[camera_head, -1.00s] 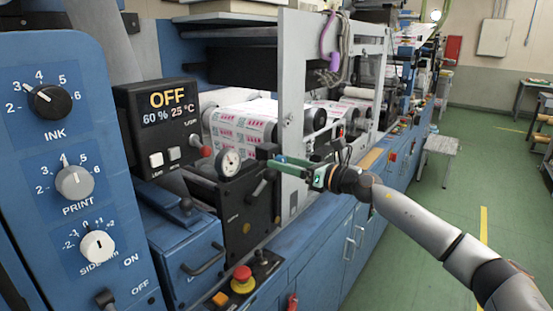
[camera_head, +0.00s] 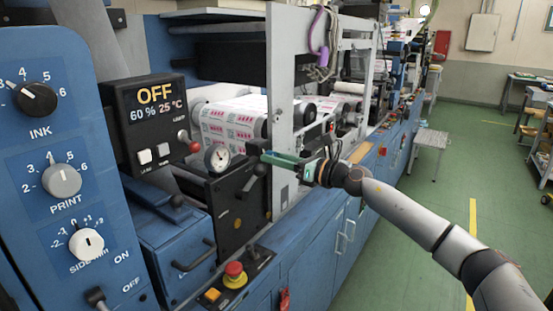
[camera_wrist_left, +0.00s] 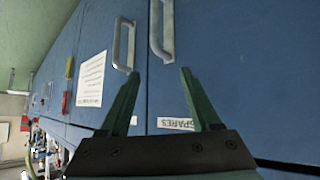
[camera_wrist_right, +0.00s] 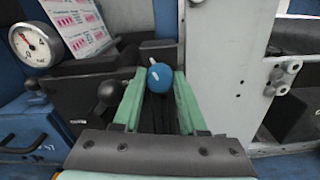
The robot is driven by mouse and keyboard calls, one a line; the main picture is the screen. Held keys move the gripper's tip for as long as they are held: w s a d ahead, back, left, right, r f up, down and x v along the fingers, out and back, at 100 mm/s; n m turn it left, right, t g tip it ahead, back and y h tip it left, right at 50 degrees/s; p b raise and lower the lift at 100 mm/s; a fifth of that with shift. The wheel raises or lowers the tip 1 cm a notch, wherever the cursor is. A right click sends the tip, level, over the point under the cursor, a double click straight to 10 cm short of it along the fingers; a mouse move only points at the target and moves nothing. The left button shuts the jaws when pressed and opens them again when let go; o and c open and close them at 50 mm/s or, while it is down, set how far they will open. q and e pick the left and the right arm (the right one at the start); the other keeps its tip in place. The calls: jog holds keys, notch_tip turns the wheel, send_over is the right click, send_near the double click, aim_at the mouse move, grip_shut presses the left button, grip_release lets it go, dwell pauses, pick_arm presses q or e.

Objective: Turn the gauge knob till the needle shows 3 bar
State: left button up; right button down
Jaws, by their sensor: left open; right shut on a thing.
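The round white pressure gauge (camera_head: 217,158) stands on the dark machine block, left of my right gripper. The exact reading is too small to tell. A blue round knob with a pale mark (camera_wrist_right: 160,78) sits between the fingertips of my right gripper (camera_wrist_right: 160,74), which is shut on it. In the head view the right gripper (camera_head: 268,158) hides the knob. My left gripper (camera_wrist_left: 158,73) is open and empty before blue cabinet doors.
A black ball-ended lever (camera_wrist_right: 110,93) stands close to the left of the right fingers. A pale upright frame plate (camera_head: 280,100) rises behind them. A red emergency button (camera_head: 234,270) is below. A control panel with dials (camera_head: 50,150) fills the left.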

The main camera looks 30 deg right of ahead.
jog(key=shift+m+p, duration=3.95)
jog(key=shift+m, duration=0.85)
jog(key=shift+c, duration=2.3)
grip_release()
